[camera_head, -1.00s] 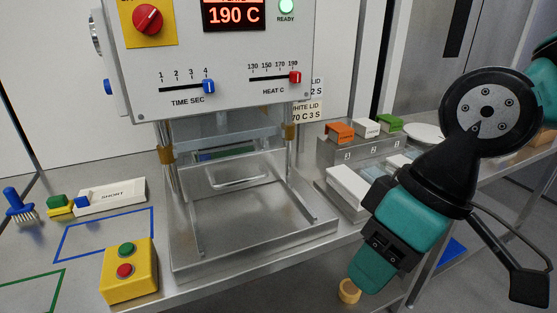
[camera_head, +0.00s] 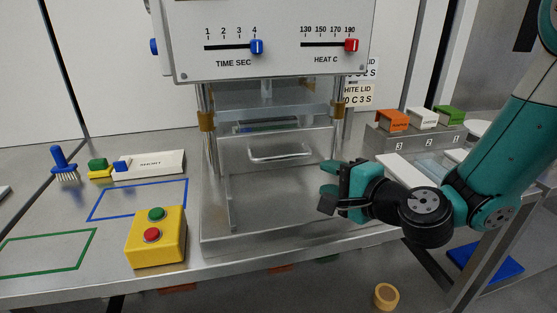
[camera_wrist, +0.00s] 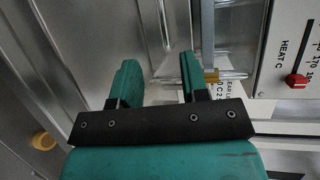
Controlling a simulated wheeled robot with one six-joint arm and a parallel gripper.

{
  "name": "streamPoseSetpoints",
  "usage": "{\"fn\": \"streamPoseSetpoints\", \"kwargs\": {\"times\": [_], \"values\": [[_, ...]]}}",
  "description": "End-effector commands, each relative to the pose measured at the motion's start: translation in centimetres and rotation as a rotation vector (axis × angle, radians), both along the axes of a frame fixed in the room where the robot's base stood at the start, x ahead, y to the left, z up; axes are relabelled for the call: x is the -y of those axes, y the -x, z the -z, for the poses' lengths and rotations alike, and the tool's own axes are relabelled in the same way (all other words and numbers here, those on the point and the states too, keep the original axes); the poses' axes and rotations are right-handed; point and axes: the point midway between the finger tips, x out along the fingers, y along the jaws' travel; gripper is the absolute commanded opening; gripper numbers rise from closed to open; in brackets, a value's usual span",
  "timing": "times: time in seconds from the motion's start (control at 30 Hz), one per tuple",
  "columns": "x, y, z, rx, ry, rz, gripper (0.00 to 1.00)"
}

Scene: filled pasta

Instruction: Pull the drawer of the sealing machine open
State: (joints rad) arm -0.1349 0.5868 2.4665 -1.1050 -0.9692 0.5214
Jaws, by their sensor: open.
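The sealing machine (camera_head: 270,62) stands on the steel bench, with its slider panel at the top. Its drawer front (camera_head: 275,173) sits low between the posts, above the flat metal base, and carries a bright bar handle (camera_head: 280,153). My gripper (camera_head: 323,184) is open and empty, just right of the handle and apart from it, pointing left. In the wrist view my gripper (camera_wrist: 158,66) shows two spread teal fingers with nothing held. A bright bar shows beyond them; I cannot tell if it is the handle.
A yellow button box (camera_head: 157,238) stands at front left. A brush (camera_head: 64,165) and a SHORT block (camera_head: 150,164) lie at left. A grey rack (camera_head: 415,142) with orange, white and green pieces is behind my arm. The machine's right post (camera_head: 337,130) is close to my gripper.

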Motion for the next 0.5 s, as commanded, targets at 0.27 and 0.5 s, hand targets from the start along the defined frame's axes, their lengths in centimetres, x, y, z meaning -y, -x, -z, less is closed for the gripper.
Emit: {"fn": "streamPoseSetpoints", "kwargs": {"times": [0.27, 0.5], "values": [[-3.9, -4.2, 0.2, 0.004, 0.004, -0.010, 0.41], [-7.3, -8.4, 1.3, 0.007, 0.004, -0.010, 0.41]]}}
